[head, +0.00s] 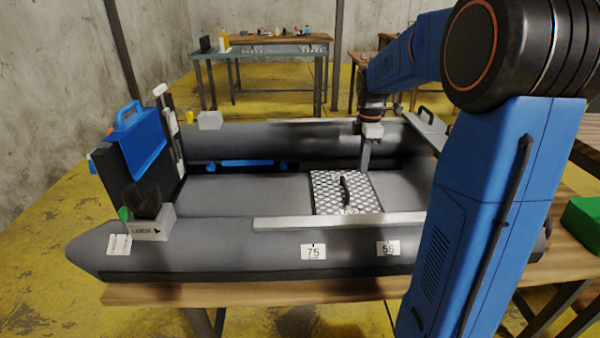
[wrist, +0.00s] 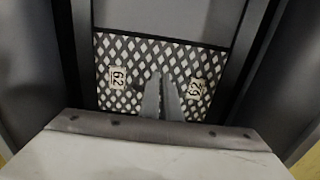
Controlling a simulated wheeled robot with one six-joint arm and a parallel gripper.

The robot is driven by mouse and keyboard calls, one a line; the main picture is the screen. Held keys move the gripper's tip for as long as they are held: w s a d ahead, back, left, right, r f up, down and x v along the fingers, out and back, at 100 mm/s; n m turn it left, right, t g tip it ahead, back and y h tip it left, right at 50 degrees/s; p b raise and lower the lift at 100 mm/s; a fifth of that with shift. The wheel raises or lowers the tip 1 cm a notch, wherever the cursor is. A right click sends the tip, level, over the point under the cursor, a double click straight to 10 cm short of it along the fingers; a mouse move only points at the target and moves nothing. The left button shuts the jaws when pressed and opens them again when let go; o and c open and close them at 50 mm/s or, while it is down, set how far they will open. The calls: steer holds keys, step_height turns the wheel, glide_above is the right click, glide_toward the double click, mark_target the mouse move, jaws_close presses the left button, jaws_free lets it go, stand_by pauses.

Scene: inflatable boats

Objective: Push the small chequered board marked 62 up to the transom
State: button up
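The chequered board (head: 330,187) lies flat on the boat's floor, with a dark handle (head: 345,190) across its middle. In the wrist view the board (wrist: 120,75) shows a tag reading 62 near each side. The transom seems to be at the boat's left end, mostly hidden behind a black and blue panel-like unit (head: 138,150). My gripper (head: 364,168) points down at the board's far right part, right of the handle. In the wrist view my gripper's fingers (wrist: 161,85) are together over the board and hold nothing visible. Whether they touch it I cannot tell.
Grey side tubes (head: 200,240) flank the floor, and a pale bench strip (head: 320,221) lies along the near tube. Tags 75 (head: 313,251) and another are on that tube. A blue bar (head: 246,163) lies along the far side. The floor (head: 250,190) left of the board is clear.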

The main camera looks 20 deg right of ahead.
mark_target(334, 195)
steer(key=shift+f, duration=0.1)
steer(key=shift+f, duration=4.3)
steer(key=shift+w+a+f, duration=0.1)
steer(key=shift+w+a, duration=0.2)
steer(key=shift+a, duration=1.05)
steer(key=shift+w+a+f, duration=0.1)
steer(key=shift+w+a, duration=0.25)
steer(key=shift+a, duration=1.05)
steer(key=shift+w+a+f, duration=0.1)
steer(key=shift+w+a, duration=0.2)
steer(key=shift+a, duration=1.05)
steer(key=shift+w+a, duration=1.15)
steer(key=shift+a, duration=2.9)
steer(key=shift+w+a, duration=1.2)
steer(key=shift+a, duration=2.9)
steer(key=shift+w+a, duration=1.15)
steer(key=shift+a, duration=2.9)
steer(key=shift+d, duration=0.15)
steer(key=shift+s+d+r, duration=0.1)
steer(key=shift+s+d, duration=0.1)
steer(key=shift+d, duration=0.65)
step_height(334, 195, up, 9)
steer(key=shift+w+r, duration=0.15)
